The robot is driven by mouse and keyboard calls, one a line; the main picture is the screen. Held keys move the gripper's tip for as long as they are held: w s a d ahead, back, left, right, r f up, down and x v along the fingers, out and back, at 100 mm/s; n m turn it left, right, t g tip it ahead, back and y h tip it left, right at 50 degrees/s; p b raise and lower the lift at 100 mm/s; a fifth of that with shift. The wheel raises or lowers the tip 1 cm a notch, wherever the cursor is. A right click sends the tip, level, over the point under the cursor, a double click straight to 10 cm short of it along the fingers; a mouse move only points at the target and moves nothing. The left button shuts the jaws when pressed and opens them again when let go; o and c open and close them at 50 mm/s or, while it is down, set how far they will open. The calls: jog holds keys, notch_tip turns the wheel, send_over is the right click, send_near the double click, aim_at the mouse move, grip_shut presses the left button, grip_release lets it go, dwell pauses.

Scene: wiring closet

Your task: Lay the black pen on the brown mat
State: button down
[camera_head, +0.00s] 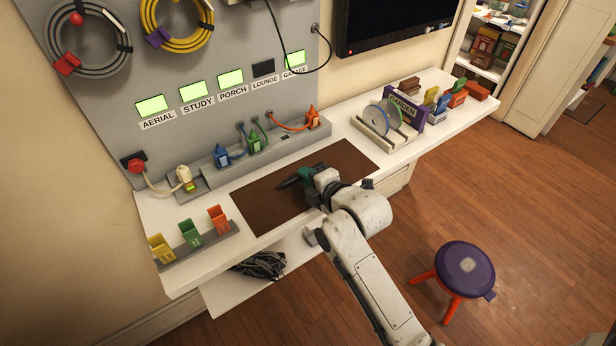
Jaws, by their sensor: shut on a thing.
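The brown mat (258,206) lies flat on the white bench, below the grey cable panel. My gripper (302,177) is over the mat's middle, reaching in from the lower right. It is shut on a dark, slim thing that looks like the black pen (287,183), whose end sticks out to the left of the jaws. The rest of the pen is hidden by the gripper. I cannot tell whether the pen touches the mat or is held just above it.
A grey strip with coloured plugs (254,142) runs behind the mat. Coloured holders (190,233) stand to its left. A rack with discs (384,122) stands to its right. A purple stool (465,268) is on the floor. The mat's left part is clear.

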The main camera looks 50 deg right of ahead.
jog(key=shift+f+b, duration=0.3)
jog(key=shift+f, duration=0.15)
jog(key=c, duration=1.1)
grip_release()
jog(key=shift+o, duration=0.6)
jog(key=shift+f, duration=0.1)
jog(key=shift+s+f, duration=0.1)
jog(key=shift+f, duration=0.15)
jog(key=shift+s, duration=0.1)
jog(key=shift+p+v, duration=1.45)
jog(key=shift+v, duration=0.95)
jog(key=shift+r, duration=0.25)
